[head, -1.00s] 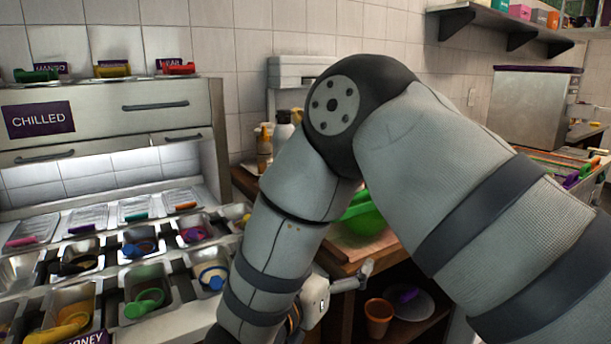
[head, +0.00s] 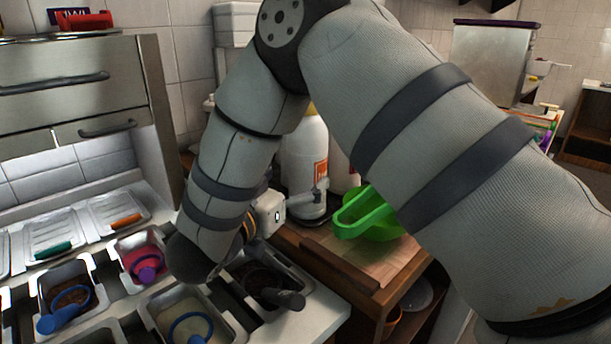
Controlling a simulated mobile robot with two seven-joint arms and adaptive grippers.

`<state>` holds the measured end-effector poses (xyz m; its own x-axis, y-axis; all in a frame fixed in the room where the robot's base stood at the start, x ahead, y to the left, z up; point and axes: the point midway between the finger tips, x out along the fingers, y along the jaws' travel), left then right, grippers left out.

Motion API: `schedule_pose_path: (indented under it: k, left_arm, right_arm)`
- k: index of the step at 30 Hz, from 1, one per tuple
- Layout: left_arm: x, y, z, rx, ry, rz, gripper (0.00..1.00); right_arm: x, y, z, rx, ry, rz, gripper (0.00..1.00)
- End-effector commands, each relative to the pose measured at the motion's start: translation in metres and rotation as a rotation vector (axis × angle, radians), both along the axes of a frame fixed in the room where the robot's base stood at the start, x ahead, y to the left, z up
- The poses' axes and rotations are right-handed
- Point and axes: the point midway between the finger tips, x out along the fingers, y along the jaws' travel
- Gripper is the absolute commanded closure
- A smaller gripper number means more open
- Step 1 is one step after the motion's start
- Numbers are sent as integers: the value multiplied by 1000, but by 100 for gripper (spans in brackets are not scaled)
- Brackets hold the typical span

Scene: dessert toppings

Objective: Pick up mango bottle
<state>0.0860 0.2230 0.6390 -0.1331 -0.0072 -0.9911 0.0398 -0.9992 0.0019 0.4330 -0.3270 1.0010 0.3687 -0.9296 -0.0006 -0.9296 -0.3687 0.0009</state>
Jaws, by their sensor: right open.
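Large white bottles stand on the counter behind my right arm. The nearest, a white bottle with an orange label (head: 304,158), is partly hidden by the arm, and another pale bottle (head: 341,172) is beside it. I cannot read the labels or tell which is the mango bottle. My right gripper (head: 312,200) is in front of the bottles' lower part, mostly hidden behind its wrist. It is open, and I see nothing held in it. I cannot tell whether it touches a bottle. My left gripper is out of view.
Topping bins with scoops, such as a pink one (head: 138,262) and a brown one (head: 70,298), fill the lower left. A steel cabinet (head: 75,90) is at the left.

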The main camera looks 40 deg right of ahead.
Motion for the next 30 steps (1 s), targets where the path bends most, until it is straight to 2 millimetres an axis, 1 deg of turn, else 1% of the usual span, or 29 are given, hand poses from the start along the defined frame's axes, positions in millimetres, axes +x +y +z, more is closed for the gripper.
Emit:
schedule_pose_path:
  k: [3,6,9,14,15,17,18,20,21,22,24,30]
  left_arm:
    - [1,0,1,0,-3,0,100]
    - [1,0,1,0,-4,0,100]
    - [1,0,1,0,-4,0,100]
    - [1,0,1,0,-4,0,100]
    - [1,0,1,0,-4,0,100]
    - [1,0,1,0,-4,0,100]
    - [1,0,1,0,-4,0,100]
    - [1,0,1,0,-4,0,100]
    - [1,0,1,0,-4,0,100]
    - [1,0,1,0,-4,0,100]
    - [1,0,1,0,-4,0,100]
    - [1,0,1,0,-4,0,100]
  right_arm:
    - [10,-22,2,1,-2,-5,13]
    - [16,-37,2,0,-1,-3,13]
    - [19,-44,2,-1,-1,-1,13]
    - [19,-44,2,-1,-1,0,13]
    - [19,-44,2,-1,-1,-1,18]
    - [19,-44,2,-1,-1,-1,31]
    - [19,-44,2,-1,-1,-1,40]
    - [19,-44,2,-1,-1,-1,54]
    - [19,-44,2,-1,-1,-1,63]
    - [19,-44,2,-1,-1,-1,64]
    - [20,-44,5,-6,-8,-2,64]
    - [19,-44,5,-5,-7,-1,64]
